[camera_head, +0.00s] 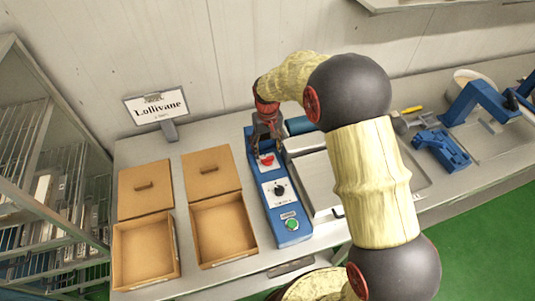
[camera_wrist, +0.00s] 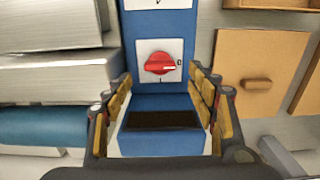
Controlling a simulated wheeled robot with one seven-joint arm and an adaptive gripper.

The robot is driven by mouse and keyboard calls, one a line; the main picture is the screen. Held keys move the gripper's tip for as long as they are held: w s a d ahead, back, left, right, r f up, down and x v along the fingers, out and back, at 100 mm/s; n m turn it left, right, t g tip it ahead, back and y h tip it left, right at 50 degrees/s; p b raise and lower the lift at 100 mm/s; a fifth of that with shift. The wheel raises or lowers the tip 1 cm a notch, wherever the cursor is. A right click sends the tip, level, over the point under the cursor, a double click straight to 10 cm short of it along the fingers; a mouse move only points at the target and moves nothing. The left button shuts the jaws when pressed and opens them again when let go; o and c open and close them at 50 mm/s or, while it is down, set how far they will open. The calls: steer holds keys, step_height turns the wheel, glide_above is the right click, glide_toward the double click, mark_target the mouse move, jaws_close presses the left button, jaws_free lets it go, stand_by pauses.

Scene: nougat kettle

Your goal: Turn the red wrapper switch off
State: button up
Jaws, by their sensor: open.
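The red wrapper switch (camera_head: 267,160) sits on a white plate near the far end of the blue control panel (camera_head: 286,236). In the wrist view the red switch (camera_wrist: 158,64) has its handle lying about level, with a white mark at its right end near the "0". Another mark, like an "I", is below it on the plate. My gripper (camera_head: 268,133) is above the panel's far end, pointing down. In the wrist view my gripper (camera_wrist: 161,78) is open, its fingers on either side of the switch. I see no contact with the switch.
A black knob (camera_head: 279,189) and a green button (camera_head: 292,224) are nearer on the panel. Two cardboard boxes (camera_head: 223,231) with lids stand left. A metal machine (camera_head: 318,180) stands close right. A "Lollivane" sign (camera_head: 157,107) stands behind. Blue tools (camera_head: 440,148) lie further right.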

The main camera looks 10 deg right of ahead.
mark_target(268, 158)
step_height(268, 158, up, 7)
stand_by(0.3)
stand_by(0.4)
steer(key=s+d+r+t+b, duration=0.2)
steer(key=s+d+r+b, duration=0.1)
steer(key=s, duration=0.7)
steer(key=s+d+r+m+t+b, duration=0.1)
steer(key=s+d+r+b, duration=0.2)
steer(key=s, duration=0.8)
steer(key=s+d+r+m+t+b, duration=0.1)
steer(key=s+d+r+t+b, duration=0.1)
steer(key=s+d, duration=0.4)
steer(key=s+r+b, duration=0.1)
steer(key=s+b, duration=0.1)
steer(key=s, duration=0.2)
steer(key=shift+s+r+t, duration=0.2)
steer(key=shift+r+t, duration=0.05)
steer(key=shift+t, duration=0.05)
steer(key=shift+c, duration=0.3)
